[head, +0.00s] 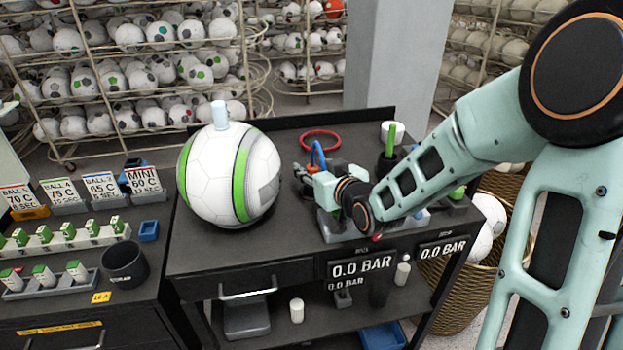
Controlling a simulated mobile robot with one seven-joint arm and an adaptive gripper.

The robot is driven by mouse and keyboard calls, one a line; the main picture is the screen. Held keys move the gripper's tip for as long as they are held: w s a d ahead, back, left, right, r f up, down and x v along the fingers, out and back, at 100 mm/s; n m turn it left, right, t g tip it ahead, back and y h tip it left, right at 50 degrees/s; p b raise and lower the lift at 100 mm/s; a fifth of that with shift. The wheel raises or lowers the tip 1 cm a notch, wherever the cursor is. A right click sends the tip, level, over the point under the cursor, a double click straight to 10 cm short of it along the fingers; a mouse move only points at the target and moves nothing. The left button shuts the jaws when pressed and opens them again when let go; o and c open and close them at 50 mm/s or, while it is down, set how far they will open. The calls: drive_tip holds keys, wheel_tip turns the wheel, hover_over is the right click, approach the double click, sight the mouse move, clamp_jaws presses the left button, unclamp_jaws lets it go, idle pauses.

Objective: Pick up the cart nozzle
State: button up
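A cart (300,245) with a black top stands in the middle of the head view. My gripper (312,180) is over the cart top, right of a large white and green ball (232,175). The arm's wrist covers much of the gripper, and I cannot tell whether its fingers are apart or closed. A blue curved hose-like piece (318,152) rises right behind the gripper. It may belong to the cart nozzle, but the nozzle itself is not clearly visible. A grey block (335,228) sits below the gripper, partly hidden.
A pale blue cylinder (220,113) stands on top of the ball. A red ring (320,140) lies at the back of the cart; a green-handled tool (389,142) stands to its right. A dark cup (125,264) is on the left bench. A wicker basket (462,300) stands at right.

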clamp_jaws()
drive_tip(key=shift+r, duration=0.1)
